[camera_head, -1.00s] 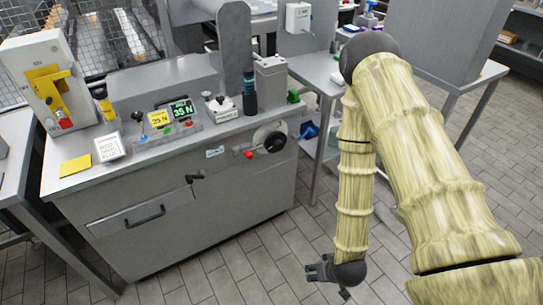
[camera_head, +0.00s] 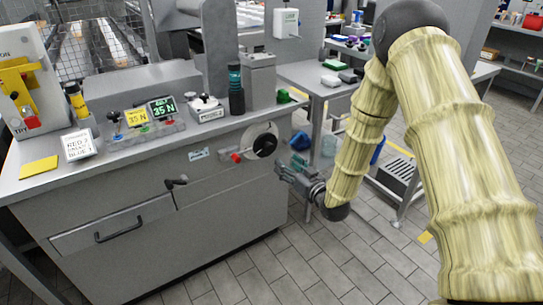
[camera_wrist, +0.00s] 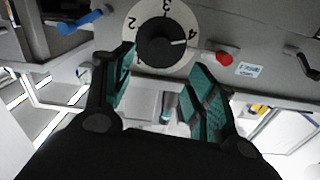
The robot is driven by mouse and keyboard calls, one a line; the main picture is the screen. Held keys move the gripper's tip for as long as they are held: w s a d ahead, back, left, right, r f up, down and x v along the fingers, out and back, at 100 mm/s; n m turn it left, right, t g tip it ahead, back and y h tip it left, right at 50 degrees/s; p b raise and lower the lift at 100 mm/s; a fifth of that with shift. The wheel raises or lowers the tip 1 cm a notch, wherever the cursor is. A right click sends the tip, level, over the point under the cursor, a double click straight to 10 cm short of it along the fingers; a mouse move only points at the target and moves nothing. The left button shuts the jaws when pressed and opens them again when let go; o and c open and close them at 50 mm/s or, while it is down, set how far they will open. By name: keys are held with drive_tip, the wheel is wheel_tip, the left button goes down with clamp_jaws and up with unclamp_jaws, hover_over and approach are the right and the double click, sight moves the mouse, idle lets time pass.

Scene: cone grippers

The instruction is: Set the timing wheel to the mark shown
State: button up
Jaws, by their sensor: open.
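The timing wheel is a white dial with a black knob (camera_head: 264,145) on the front of the grey machine, at its right end. In the wrist view the dial (camera_wrist: 146,14) shows the numbers 1 to 4, and the white line on its black knob (camera_wrist: 160,47) points right, close to the 4. My gripper (camera_head: 282,172) is just below and right of the wheel in the head view. In the wrist view my gripper (camera_wrist: 163,75) is open and empty, with its teal-padded fingers short of the knob. A white card (camera_head: 78,145) on the machine top carries writing too small to read surely.
A red knob (camera_head: 236,157) sticks out beside the dial; the wrist view shows it too (camera_wrist: 224,58). A crank handle (camera_head: 176,183) and a drawer handle (camera_head: 119,229) project from the front. The floor before the machine is clear.

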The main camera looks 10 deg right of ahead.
sight(271, 150)
drive_tip(key=b+x, duration=0.1)
drive_tip(key=x, duration=0.9)
drive_tip(key=shift+w, duration=0.2)
drive_tip(key=c, duration=1)
